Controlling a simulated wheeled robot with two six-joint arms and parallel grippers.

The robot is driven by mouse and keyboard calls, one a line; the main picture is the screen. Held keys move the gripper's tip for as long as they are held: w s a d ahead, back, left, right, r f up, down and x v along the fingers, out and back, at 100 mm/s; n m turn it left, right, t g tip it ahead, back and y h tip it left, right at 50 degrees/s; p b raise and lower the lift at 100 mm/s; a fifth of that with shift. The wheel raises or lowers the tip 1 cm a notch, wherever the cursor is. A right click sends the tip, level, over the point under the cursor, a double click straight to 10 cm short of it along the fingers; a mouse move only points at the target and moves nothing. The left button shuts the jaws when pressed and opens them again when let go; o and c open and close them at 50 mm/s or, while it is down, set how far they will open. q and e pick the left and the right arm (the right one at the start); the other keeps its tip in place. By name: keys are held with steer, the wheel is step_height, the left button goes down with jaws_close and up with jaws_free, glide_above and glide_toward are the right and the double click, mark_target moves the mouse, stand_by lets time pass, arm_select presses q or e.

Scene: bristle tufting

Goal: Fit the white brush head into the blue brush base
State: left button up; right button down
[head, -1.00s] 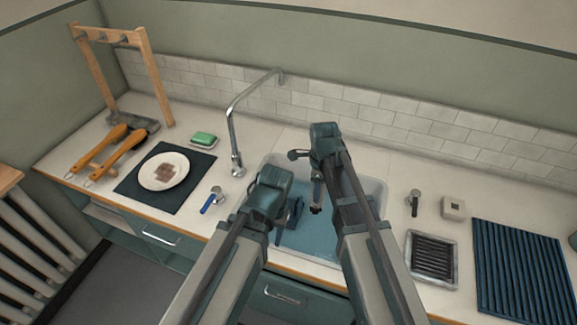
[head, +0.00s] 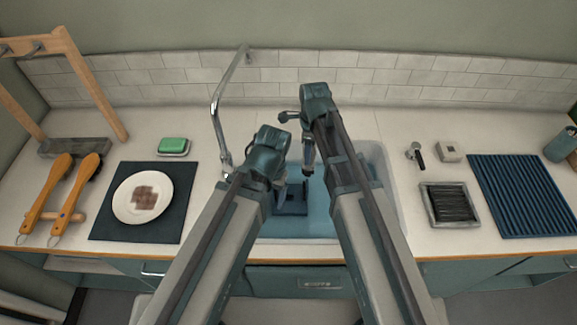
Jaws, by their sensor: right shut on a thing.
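My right gripper (head: 308,168) hangs over the sink and points down. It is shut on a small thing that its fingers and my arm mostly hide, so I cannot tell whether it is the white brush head. My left gripper (head: 283,190) is lower and to its left, also over the sink, with its fingers mostly hidden behind its own wrist. A dark blue shape (head: 293,199) shows beside the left fingers, low in the sink. I cannot tell whether it is the blue brush base. The two grippers are close together but apart.
The sink (head: 391,205) lies under both arms, with a tall tap (head: 216,115) at its left. A plate (head: 128,208) on a dark mat and orange-handled brushes (head: 45,200) lie left. A pale block (head: 450,151), a tray (head: 427,210) and a ribbed blue mat (head: 525,195) lie right.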

arm_select(q)
step_height(320, 180, down, 6)
steer(key=b, duration=0.4)
steer(key=shift+r, duration=0.15)
arm_select(e)
steer(key=a+f, duration=0.5)
steer(key=a, duration=0.1)
steer(key=shift+s+f, duration=0.35)
steer(key=shift+s, duration=0.1)
steer(key=shift+f, duration=0.1)
arm_select(q)
step_height(320, 180, down, 8)
steer(key=b, duration=0.8)
arm_select(e)
step_height(320, 180, down, 8)
steer(key=shift+r, duration=0.2)
arm_select(q)
steer(key=shift+f+b, duration=1.3)
steer(key=shift+b, duration=0.05)
arm_select(e)
steer(key=shift+f, duration=1.45)
stand_by(0.3)
stand_by(0.3)
steer(key=shift+c, duration=1.8)
jaws_free()
